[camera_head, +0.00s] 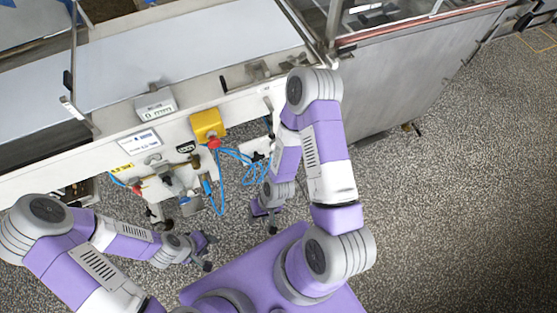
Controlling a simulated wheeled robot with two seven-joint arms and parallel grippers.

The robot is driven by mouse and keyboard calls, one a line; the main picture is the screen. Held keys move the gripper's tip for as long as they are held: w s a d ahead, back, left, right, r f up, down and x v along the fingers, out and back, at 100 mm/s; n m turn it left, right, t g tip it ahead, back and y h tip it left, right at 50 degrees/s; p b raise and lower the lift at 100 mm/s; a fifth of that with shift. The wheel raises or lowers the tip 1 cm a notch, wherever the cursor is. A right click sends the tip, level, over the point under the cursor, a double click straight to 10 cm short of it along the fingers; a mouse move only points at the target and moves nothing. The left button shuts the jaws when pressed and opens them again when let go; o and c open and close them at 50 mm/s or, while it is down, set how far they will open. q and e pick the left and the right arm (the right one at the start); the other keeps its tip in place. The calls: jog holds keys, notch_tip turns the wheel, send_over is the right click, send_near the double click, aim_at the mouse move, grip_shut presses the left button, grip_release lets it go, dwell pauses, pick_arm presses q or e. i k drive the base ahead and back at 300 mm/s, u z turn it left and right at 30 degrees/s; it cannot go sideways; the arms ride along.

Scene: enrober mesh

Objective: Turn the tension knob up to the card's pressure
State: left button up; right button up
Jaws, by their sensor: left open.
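A white card (140,141) with small print lies on the machine's front ledge; its figures are too small to read. Below it, a cluster of metal and dark fittings (168,178) with blue hoses sits on the front panel. A small dark knob-like part (195,161) shows there, but I cannot tell whether it is the tension knob. A small dark display (186,148) is beside it, unreadable. My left gripper (210,252) is open and empty, below the fittings and apart from them. My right gripper (263,219) is right of the fittings, its fingers apart with nothing visible between them.
A yellow box (208,124) with a red button (214,143) juts from the machine front. Loose blue hoses (236,156) hang near my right forearm. A grey device (156,104) stands on the ledge by the pale belt (180,50). Speckled floor (460,210) is clear at right.

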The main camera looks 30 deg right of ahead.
aim_at(258, 158)
jog(key=k, duration=0.8)
jog(key=z, duration=1)
jog(key=k, duration=0.35)
jog(key=u, duration=1.9)
jog(key=i, duration=0.9)
jog(key=z, duration=0.85)
jog(key=i, duration=0.55)
jog(key=z, duration=0.45)
